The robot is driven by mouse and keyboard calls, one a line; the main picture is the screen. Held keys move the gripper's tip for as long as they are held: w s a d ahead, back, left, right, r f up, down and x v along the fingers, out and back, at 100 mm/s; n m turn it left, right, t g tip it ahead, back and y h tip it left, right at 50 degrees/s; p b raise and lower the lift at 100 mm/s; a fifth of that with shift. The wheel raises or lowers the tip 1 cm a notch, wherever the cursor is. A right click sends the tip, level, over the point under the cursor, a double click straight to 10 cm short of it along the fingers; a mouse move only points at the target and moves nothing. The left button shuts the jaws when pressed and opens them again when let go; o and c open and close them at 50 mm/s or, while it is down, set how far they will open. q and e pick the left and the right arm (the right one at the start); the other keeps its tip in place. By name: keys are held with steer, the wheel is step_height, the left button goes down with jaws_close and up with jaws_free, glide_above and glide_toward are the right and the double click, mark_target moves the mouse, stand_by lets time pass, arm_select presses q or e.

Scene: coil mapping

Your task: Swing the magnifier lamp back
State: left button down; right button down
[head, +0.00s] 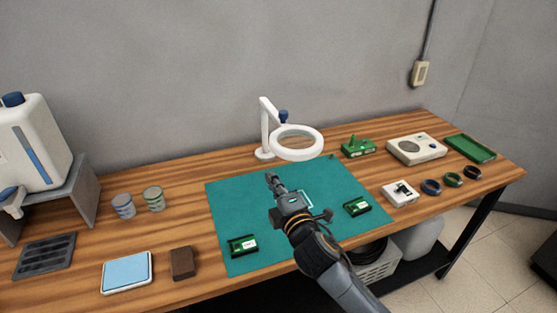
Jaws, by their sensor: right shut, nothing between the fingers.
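The white magnifier lamp (297,153) stands at the back of the bench. Its upright post (265,128) rises behind the teal mat (228,205), and its ring head hangs over the mat's back edge, with a blue knob (284,116) at the joint. My right gripper (270,178) is over the middle of the mat, in front of and a little left of the ring. It is shut and empty, and it appears apart from the lamp. My left gripper is out of view.
Two small green boards (243,245) (357,206) lie on the mat. A green device (358,147), a white meter (415,149), a green tray (470,148) and several coils (453,180) are at right. Two tins (123,205), a blue pad (127,272) and a brown block (183,263) are at left.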

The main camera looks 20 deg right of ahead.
steer(key=w+d+p, duration=0.2)
steer(key=w+d, duration=0.1)
steer(key=w, duration=0.4)
steer(key=shift+d+p, duration=0.25)
steer(key=shift+p, duration=0.1)
steer(key=shift+d, duration=0.1)
